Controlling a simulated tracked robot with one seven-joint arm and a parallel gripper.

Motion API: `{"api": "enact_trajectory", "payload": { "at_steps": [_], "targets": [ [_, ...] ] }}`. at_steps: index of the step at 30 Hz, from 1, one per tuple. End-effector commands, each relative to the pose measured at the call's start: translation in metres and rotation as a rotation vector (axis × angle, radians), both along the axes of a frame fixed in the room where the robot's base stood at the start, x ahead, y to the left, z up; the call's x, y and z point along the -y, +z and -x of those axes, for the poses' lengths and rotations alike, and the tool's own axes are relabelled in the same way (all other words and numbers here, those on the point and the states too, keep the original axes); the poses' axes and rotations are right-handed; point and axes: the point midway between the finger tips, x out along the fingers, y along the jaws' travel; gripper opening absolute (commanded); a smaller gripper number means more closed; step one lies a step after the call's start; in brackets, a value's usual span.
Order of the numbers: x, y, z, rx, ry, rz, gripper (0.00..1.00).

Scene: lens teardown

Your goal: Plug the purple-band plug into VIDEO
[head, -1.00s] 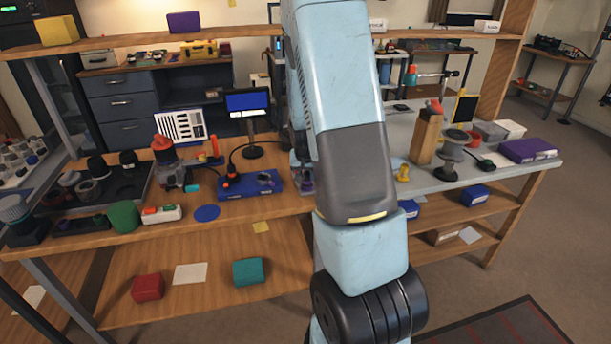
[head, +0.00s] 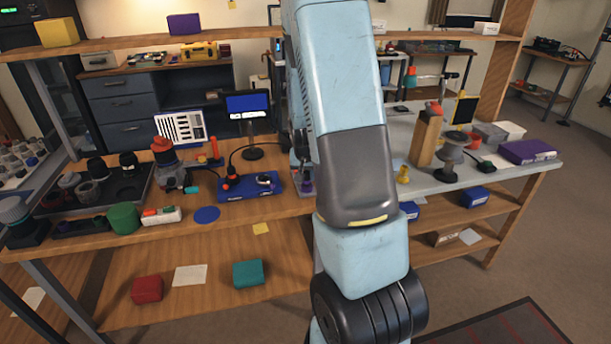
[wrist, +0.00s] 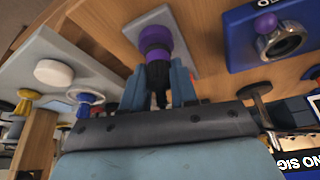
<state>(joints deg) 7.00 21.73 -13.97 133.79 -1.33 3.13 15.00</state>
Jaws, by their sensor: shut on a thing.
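The purple-band plug (wrist: 155,42) is dark with a purple collar and sits between my gripper's two blue-grey fingers in the wrist view. My gripper (wrist: 157,80) is shut on it. The plug is over a grey plate (wrist: 182,62), and I cannot tell if it touches the plate. A blue box (wrist: 238,45) lies to the right, apart from the plug. It has a metal ring socket (wrist: 286,41) with a purple dot beside it; its lettering is cut off. In the head view the blue box (head: 235,192) is left of my gripper (head: 303,165), which is partly hidden by my arm.
A monitor (head: 247,104) stands behind the blue box; in the wrist view its screen text is upside down. A black cable with an orange-red plug (head: 230,178) runs to the box's left part. A wooden block (head: 426,140) and a spool-like stand (head: 450,160) are on the right bench.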

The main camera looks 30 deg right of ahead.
Motion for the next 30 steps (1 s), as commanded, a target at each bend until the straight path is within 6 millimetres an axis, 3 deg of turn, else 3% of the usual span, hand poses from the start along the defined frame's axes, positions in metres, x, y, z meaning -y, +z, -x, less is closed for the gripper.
{"api": "enact_trajectory", "payload": {
  "at_steps": [30],
  "targets": [
    [0.0, 0.013, 0.0, 0.001, 0.001, 0.0, 0.0]
  ]
}}
